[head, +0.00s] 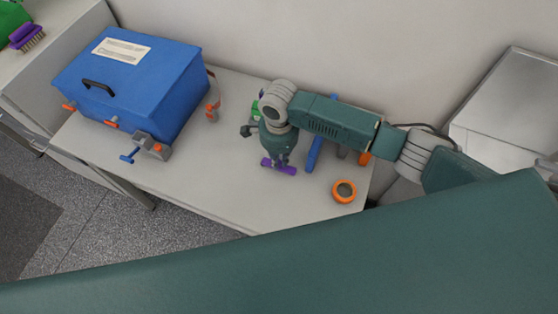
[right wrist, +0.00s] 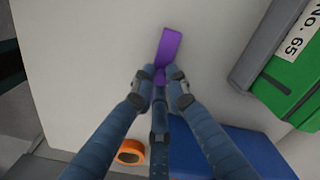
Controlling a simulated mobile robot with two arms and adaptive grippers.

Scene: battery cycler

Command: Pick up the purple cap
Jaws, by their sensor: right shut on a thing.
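The purple cap (head: 279,168) is a small purple piece at the front middle of the white table, below my right gripper in the head view. In the right wrist view the purple cap (right wrist: 171,46) sticks out past the fingertips. My right gripper (head: 279,160) points down at it, and in the right wrist view its fingers (right wrist: 162,76) are closed around the cap's near end. The fingers hide that end. I cannot tell whether the cap is lifted off the table. My left gripper is not in view.
A blue box (head: 135,85) with a black handle fills the table's left side. An orange ring (head: 344,190) lies at the right front. A blue upright piece (head: 315,148) stands behind my right arm. A green-and-grey object (right wrist: 290,80) labelled No. 65 is close by.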

